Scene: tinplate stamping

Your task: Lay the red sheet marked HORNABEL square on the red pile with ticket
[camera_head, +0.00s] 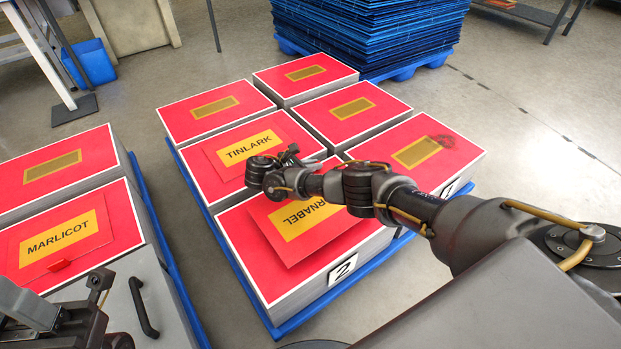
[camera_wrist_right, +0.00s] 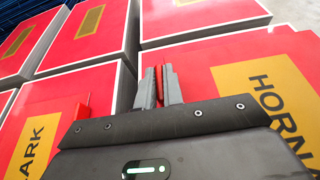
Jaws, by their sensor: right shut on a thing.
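The red HORNABEL sheet (camera_head: 288,250) has a yellow panel, partly hidden by my right arm. My right gripper (camera_head: 290,158) is shut on the sheet's red tab, which shows between the fingers (camera_wrist_right: 159,88) in the right wrist view. HORNABEL also shows there (camera_wrist_right: 278,105). My left gripper (camera_head: 100,282) is at the lower left, its jaws unclear.
The TINLARK sheet (camera_head: 225,163) lies on the pile behind. More red piles share the blue pallet (camera_head: 284,329); one has a dark smudge (camera_head: 444,140). The MARLICOT sheet (camera_head: 95,238) lies on a left pile.

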